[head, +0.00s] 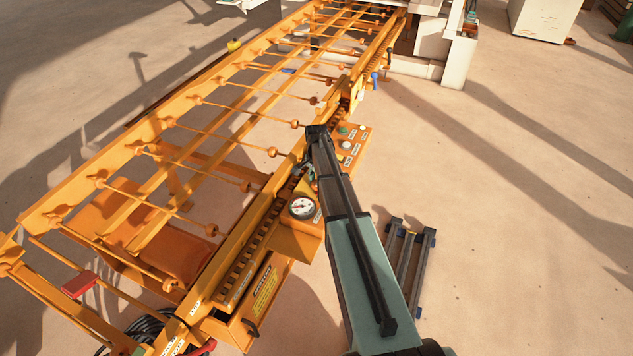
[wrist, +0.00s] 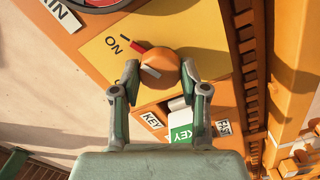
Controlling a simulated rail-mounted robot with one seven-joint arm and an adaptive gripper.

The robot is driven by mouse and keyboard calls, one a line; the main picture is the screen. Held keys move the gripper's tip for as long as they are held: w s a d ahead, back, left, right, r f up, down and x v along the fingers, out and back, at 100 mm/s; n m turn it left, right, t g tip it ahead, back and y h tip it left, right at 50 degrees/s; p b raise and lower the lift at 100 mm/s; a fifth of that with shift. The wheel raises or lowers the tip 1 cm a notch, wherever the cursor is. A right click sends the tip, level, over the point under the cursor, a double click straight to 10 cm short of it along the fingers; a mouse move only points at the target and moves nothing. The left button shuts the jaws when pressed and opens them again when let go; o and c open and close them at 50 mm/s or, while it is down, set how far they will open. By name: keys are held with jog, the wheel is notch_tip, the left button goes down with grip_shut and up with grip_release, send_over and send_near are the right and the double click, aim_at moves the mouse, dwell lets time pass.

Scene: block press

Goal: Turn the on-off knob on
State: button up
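The orange on-off knob (wrist: 158,68) is on a yellow plate (wrist: 100,50) in the wrist view. A white mark on its face slants toward the left. The lettering below left of the knob is mostly hidden by my left finger. In the head view my arm covers the knob, and my gripper (head: 307,172) is partly hidden beside the orange frame.
A chain track (wrist: 247,60) runs close on the right. In the head view, a dial gauge (head: 302,207) and a button panel (head: 350,142) flank my arm. Open floor is to the right.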

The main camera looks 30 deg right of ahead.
jog(key=o, duration=0.4)
jog(key=shift+o, duration=0.2)
notch_tip(320, 180, up, 12)
dwell(0.4)
